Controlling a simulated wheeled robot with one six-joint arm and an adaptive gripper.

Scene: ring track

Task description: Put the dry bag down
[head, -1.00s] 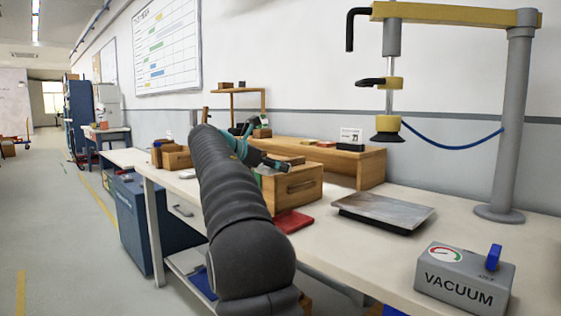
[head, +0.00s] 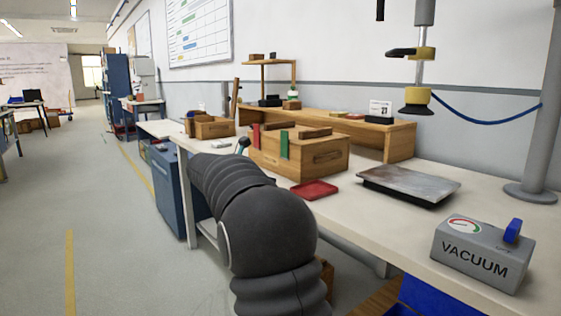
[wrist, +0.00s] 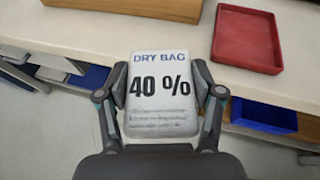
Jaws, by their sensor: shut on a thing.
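The dry bag (wrist: 160,97) is a white packet marked "DRY BAG 40 %", seen in the wrist view. My gripper (wrist: 160,90) is shut on it, with one finger at each side. From this view the bag overlaps the bench's front edge; I cannot tell its height. In the head view my dark arm reaches down and away beside the bench, and the gripper and bag are hidden behind it.
The white bench (head: 345,212) carries a red tray (head: 314,190), a wooden crate (head: 300,152), a metal plate scale (head: 408,185) and a grey vacuum box (head: 483,253). In the wrist view the red tray (wrist: 247,38) lies right of the bag. Blue bins (wrist: 264,117) sit below the bench top.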

